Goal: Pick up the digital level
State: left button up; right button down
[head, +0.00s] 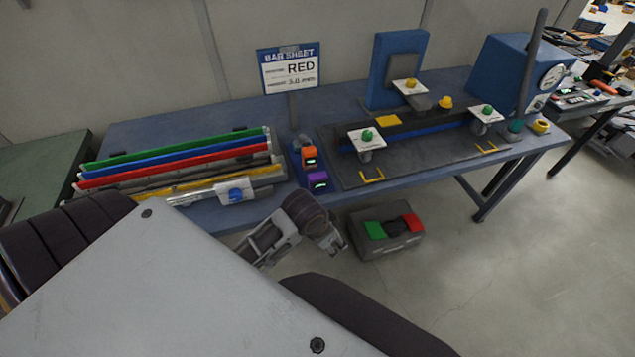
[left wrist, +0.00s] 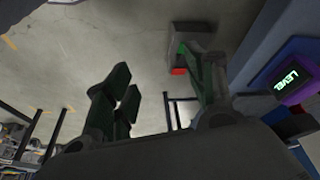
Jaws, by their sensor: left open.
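The digital level is a small purple block (head: 317,181) with a lit green display, on the blue bench just in front of an orange device (head: 310,157). In the left wrist view the purple block (left wrist: 294,86) is at the right edge, its screen reading LEVEL. My left gripper (head: 296,242) is beside the bench's front edge, in front of and a little left of the level, apart from it. Its two fingers (left wrist: 157,72) are spread with nothing between them, over the floor. My right gripper is not in view.
Colored bars (head: 180,160) lie on the bench at left, with a caliper-like tool (head: 232,193) in front. A dark plate (head: 420,165) with a fixture stands at right. A grey box (head: 388,243) with green and red parts is below the front edge. A sign (head: 289,70) stands behind.

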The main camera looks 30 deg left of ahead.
pick_arm(q)
jog(key=w+d+r+m, duration=0.2)
jog(key=w, duration=0.1)
notch_tip(320, 180, up, 10)
jog(key=m+g, duration=0.2)
jog(key=g, duration=0.1)
send_over(318, 176)
jog(key=s+a, duration=0.1)
jog(key=shift+r, duration=0.1)
dwell(0.4)
jog(key=shift+w+d+f, duration=0.1)
jog(key=shift+w+f, duration=0.05)
jog(key=shift+f, duration=1.3)
jog(key=shift+w+d+f, duration=0.1)
jog(key=shift+d+f, duration=0.05)
jog(key=shift+f, duration=1.25)
jog(key=shift+w+d+f, duration=0.1)
jog(key=shift+w+f, duration=0.05)
jog(key=shift+f, duration=1.3)
